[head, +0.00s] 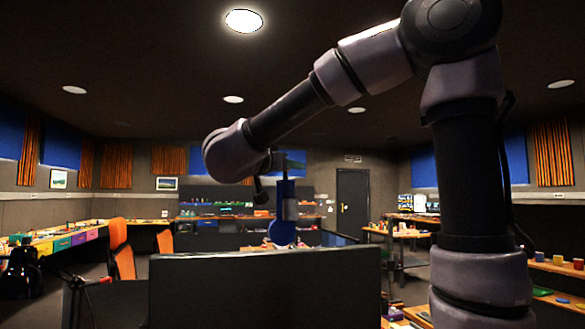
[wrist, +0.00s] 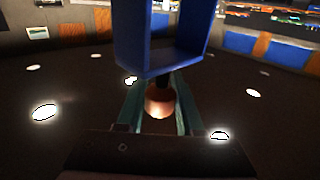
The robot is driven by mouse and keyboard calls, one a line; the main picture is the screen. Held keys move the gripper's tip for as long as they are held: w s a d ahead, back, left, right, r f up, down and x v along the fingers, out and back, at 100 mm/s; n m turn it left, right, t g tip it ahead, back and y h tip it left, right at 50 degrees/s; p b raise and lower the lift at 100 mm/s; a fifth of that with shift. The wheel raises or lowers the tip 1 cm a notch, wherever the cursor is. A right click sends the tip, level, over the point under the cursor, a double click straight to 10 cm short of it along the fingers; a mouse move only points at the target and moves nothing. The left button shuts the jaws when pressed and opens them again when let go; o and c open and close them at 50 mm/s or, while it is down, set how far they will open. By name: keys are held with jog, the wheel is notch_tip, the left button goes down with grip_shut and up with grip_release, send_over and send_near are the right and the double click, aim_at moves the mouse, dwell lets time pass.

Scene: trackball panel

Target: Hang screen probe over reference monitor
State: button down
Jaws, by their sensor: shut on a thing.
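The screen probe (wrist: 150,60) is a blue squared bracket with a dark stem and a copper-coloured round end, seen in the wrist view. My gripper (wrist: 159,100) is shut on its stem end, one greenish finger on each side. In the head view the blue probe (head: 282,233) hangs below the end of my arm, upright, above and behind the top edge of a large dark panel. This panel, which looks like the reference monitor (head: 265,290), fills the lower middle. I cannot tell whether probe and panel touch. My fingertips are hard to make out in the head view.
Orange chairs (head: 122,262) stand at the left by a long bench with coloured drawers (head: 62,243). Shelves and a dark door (head: 352,203) are at the back. Desks with small objects stand at the right.

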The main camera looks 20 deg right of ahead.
jog(key=shift+s, duration=0.1)
jog(key=shift+w, duration=6.7)
jog(key=shift+s+a+f, duration=0.1)
jog(key=shift+s+f, duration=0.1)
jog(key=shift+f, duration=2.9)
jog(key=shift+s+f, duration=0.2)
jog(key=shift+f, duration=2.95)
jog(key=shift+s+a+f, duration=0.1)
jog(key=shift+s+f, duration=0.1)
jog(key=shift+f, duration=2.9)
jog(key=shift+c, duration=2.3)
grip_release()
jog(key=shift+d, duration=0.1)
